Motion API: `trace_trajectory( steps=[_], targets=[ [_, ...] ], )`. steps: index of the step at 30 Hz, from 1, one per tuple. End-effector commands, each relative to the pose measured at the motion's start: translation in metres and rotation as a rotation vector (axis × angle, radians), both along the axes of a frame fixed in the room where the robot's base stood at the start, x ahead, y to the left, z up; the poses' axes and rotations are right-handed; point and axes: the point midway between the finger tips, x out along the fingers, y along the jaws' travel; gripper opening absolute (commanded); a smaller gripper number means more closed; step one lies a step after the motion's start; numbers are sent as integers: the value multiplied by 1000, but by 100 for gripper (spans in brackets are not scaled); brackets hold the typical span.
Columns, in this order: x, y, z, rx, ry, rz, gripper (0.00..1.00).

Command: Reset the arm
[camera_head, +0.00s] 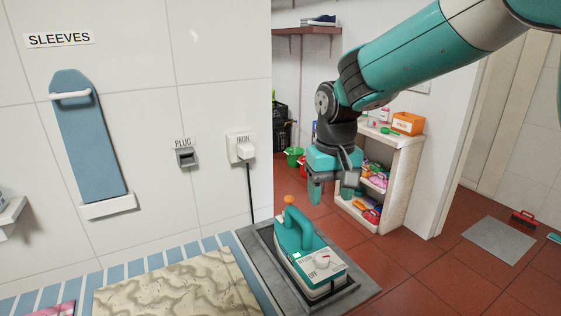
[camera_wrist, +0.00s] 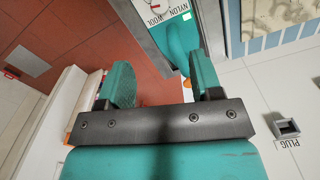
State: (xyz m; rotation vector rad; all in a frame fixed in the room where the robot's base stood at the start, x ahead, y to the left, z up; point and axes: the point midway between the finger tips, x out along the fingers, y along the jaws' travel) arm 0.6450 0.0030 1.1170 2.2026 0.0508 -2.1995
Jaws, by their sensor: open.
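My gripper (camera_head: 336,192) is teal with dark joints and hangs from my arm, pointing down. It is open and empty, above and just right of the iron in the head view. In the wrist view its two fingers (camera_wrist: 163,88) stand apart with nothing between them. The teal iron (camera_head: 305,250) sits on a grey metal rest (camera_head: 362,291). The iron's dial points near OFF. Part of the iron (camera_wrist: 180,40) shows at the top of the wrist view, with NYLON and WOOL marks.
A white plug sits in the IRON socket (camera_head: 241,148); the PLUG holder (camera_head: 186,156) is empty. A blue sleeve board (camera_head: 88,140) hangs on the wall. A cluttered white shelf (camera_head: 400,190) stands behind. Red floor is mostly clear.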

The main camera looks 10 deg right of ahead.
Motion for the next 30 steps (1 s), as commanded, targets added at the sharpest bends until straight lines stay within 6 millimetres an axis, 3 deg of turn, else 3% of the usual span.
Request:
trace_trajectory(
  steps=[2,5,12,16,21,30],
  targets=[
    [-12,2,6,16,-6,31,59],
    [-47,10,20,66,-23,122,59],
    [-172,32,38,243,-75,415,59],
    [-221,39,38,315,-96,518,59],
    [-245,43,35,352,-105,569,59],
    [-245,43,35,352,-104,569,59]
  ],
)
